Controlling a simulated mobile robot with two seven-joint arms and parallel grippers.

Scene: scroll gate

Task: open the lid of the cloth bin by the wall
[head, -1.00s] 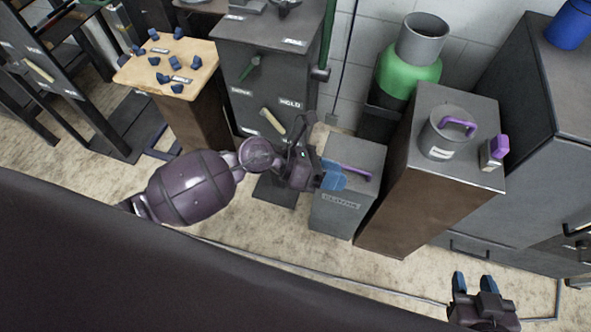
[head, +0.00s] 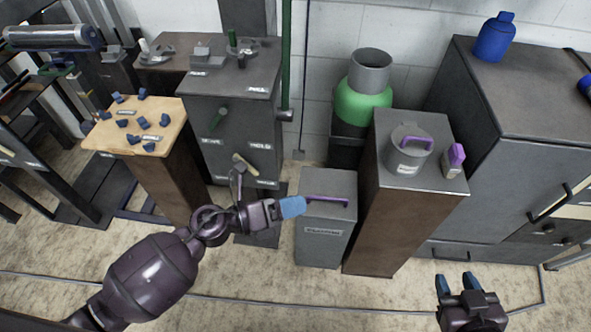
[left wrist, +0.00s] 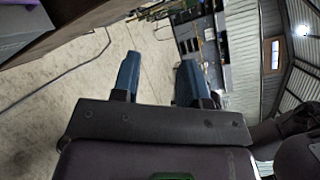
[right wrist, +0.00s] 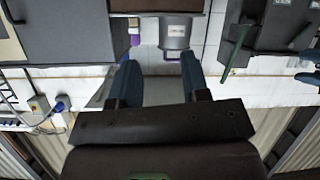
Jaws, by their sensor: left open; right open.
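The cloth bin (head: 325,232) is a grey box with a label on its front, standing on the floor by the wall. Its flat lid (head: 330,183) is down and has a purple bar handle (head: 328,199). My left gripper (head: 292,207) is at the left edge of the bin, its blue fingers pointing toward the handle's left end; a small gap shows between them in the picture. In the left wrist view its fingers (left wrist: 158,80) are apart with nothing between them. My right gripper (head: 456,282) is open and empty at lower right, away from the bin; its fingers also show in the right wrist view (right wrist: 160,80).
A tall brown pedestal (head: 382,225) stands close on the bin's right, bearing a grey canister (head: 407,158) with a purple handle. A green cylinder (head: 361,106) stands behind. A grey cabinet (head: 232,125) is to the left. The floor before the bin is clear.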

